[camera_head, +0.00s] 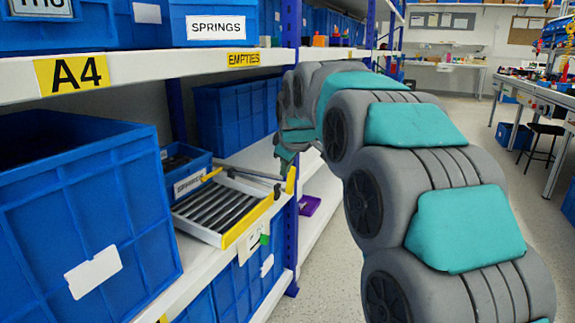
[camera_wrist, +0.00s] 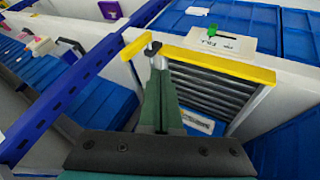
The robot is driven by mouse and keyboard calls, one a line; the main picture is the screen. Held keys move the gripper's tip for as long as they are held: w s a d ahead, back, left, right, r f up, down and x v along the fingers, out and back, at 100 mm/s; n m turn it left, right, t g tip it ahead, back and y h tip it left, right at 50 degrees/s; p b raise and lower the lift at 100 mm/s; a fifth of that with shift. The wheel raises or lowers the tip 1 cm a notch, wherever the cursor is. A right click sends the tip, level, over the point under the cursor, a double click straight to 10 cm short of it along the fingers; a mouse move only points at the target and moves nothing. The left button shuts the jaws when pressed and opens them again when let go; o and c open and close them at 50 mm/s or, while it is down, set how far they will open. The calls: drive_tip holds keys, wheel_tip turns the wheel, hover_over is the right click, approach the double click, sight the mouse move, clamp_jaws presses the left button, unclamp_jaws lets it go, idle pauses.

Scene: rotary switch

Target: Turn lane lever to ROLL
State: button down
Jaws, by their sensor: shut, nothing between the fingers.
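A small green lever (camera_head: 264,239) stands on a white label plate (camera_head: 247,247) on the shelf's front edge, below the roller lane. The lever (camera_wrist: 212,30) and plate (camera_wrist: 222,40) also show in the wrist view; the plate's lettering is too small to read surely, so I cannot tell which mark the lever points to. The roller lane (camera_head: 226,207) has grey rollers and a yellow front edge. My gripper (camera_head: 283,161) is above the lane's right end, apart from the lever. In the wrist view, my gripper's fingertips (camera_wrist: 158,60) are shut and empty, near the lane's yellow corner.
A large blue bin (camera_head: 80,200) is at left, a small blue bin (camera_head: 185,170) behind. The aisle at right is open.

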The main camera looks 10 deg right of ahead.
sight(289, 174)
drive_tip(key=shift+w+d+f+b, duration=0.15)
drive_tip(key=shift+w+d+f, duration=0.2)
drive_tip(key=shift+w+f, duration=0.7)
drive_tip(key=shift+w+d+f+b, duration=0.1)
drive_tip(key=shift+w+d+f, duration=0.45)
drive_tip(key=shift+w, duration=0.9)
drive_tip(key=shift+w+d+f+b, duration=0.15)
drive_tip(key=shift+w+d+f, duration=0.05)
drive_tip(key=shift+w+f, duration=0.95)
drive_tip(key=shift+w+r+p, duration=0.1)
drive_tip(key=shift+r+p, duration=0.2)
drive_tip(key=shift+p, duration=0.05)
